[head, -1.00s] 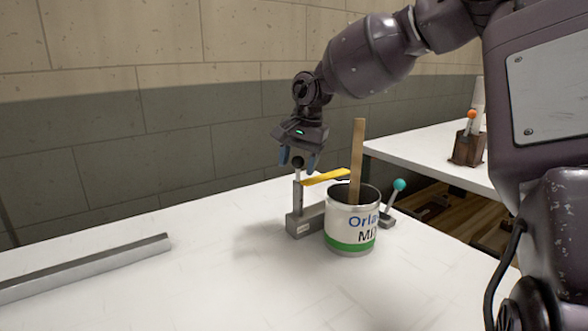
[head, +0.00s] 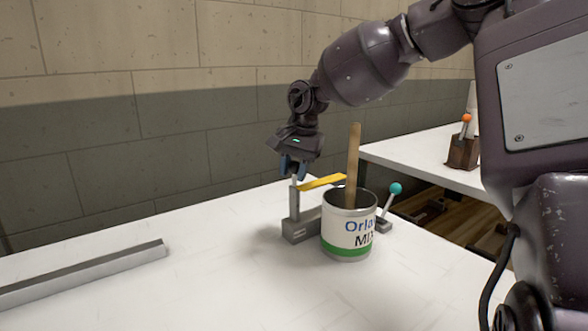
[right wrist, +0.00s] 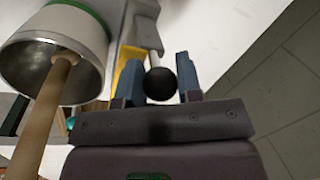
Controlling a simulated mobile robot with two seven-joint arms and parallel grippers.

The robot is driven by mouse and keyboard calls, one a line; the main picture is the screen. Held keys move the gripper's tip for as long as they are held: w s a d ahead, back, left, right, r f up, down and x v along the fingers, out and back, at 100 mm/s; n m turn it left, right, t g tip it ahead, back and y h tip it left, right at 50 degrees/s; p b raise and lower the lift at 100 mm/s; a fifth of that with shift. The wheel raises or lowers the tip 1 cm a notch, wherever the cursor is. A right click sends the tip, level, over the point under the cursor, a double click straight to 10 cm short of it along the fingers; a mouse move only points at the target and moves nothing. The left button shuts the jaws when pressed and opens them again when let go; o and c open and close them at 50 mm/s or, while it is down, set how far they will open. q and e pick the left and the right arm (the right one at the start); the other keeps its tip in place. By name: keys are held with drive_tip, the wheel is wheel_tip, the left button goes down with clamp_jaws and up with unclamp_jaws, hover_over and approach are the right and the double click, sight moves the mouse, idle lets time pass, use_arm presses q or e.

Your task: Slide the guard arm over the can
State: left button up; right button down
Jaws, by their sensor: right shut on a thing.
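The can (head: 345,236), white with a green band and dark lettering, stands open on the white table with a wooden stick (head: 353,165) in it. The yellow guard arm (head: 322,182) sits on a grey post and base (head: 296,230) left of the can. It points right, its free end near the can's far rim; I cannot tell exactly how much of the opening it covers. My right gripper (head: 292,170) is shut on the guard arm's black knob (right wrist: 161,84), which shows between the blue fingers in the right wrist view. My left gripper is not in view.
A teal-knobbed lever (head: 396,188) stands just right of the can. A grey metal bar (head: 85,273) lies on the table at the left. A second table (head: 420,170) holds a brown block with an orange-knobbed lever (head: 466,119). The table's front middle is clear.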

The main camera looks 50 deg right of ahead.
drive_tip(key=shift+s+a+r+p, duration=0.2)
drive_tip(key=shift+s+p, duration=0.15)
drive_tip(key=shift+s, duration=0.25)
drive_tip(key=shift+s+a+r+p, duration=0.2)
drive_tip(key=shift+s+p, duration=0.1)
drive_tip(key=shift+s, duration=0.25)
drive_tip(key=shift+s+a+f+p, duration=0.15)
drive_tip(key=shift+s+f+p, duration=0.1)
drive_tip(key=shift+s, duration=0.2)
drive_tip(key=shift+s+a+f+p, duration=0.1)
drive_tip(key=shift+s+f+p, duration=0.1)
drive_tip(key=shift+s, duration=0.2)
drive_tip(key=c, duration=1.1)
unclamp_jaws()
drive_tip(key=o, duration=0.3)
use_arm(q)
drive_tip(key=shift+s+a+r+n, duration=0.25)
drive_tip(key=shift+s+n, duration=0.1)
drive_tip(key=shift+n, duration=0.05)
use_arm(e)
drive_tip(key=shift+r, duration=0.15)
